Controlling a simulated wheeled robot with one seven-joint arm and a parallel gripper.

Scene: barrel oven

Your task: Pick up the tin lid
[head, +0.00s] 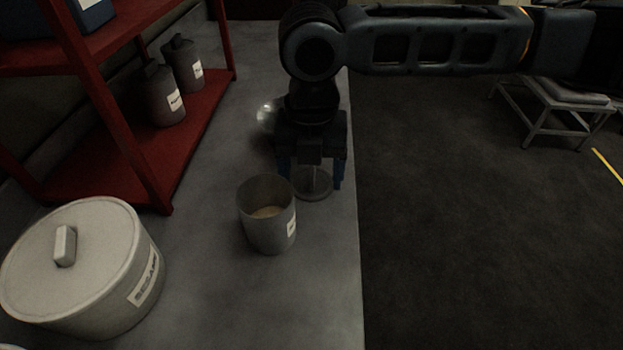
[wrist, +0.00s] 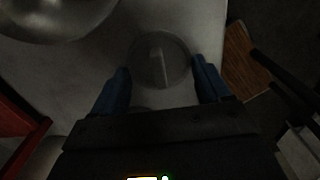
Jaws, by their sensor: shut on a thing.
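The tin lid (head: 313,187) is a round grey disc with a raised handle, near the counter's right edge. In the wrist view the lid (wrist: 160,62) shows between the two blue fingers. My gripper (head: 311,176) points down and is shut on the lid, a finger on either side; it also shows in the wrist view (wrist: 161,70). I cannot tell whether the lid touches the counter. An open grey tin (head: 268,232) with pale contents and a white label stands upright just left of and nearer than the lid.
A large pale lidded pot (head: 95,280) stands at the front left of the grey counter (head: 215,270). A red shelf (head: 130,160) holds two lidded grey tins (head: 165,100). A shiny round bowl (wrist: 55,15) is beyond my gripper. A pale stool (head: 550,105) stands on the floor at right.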

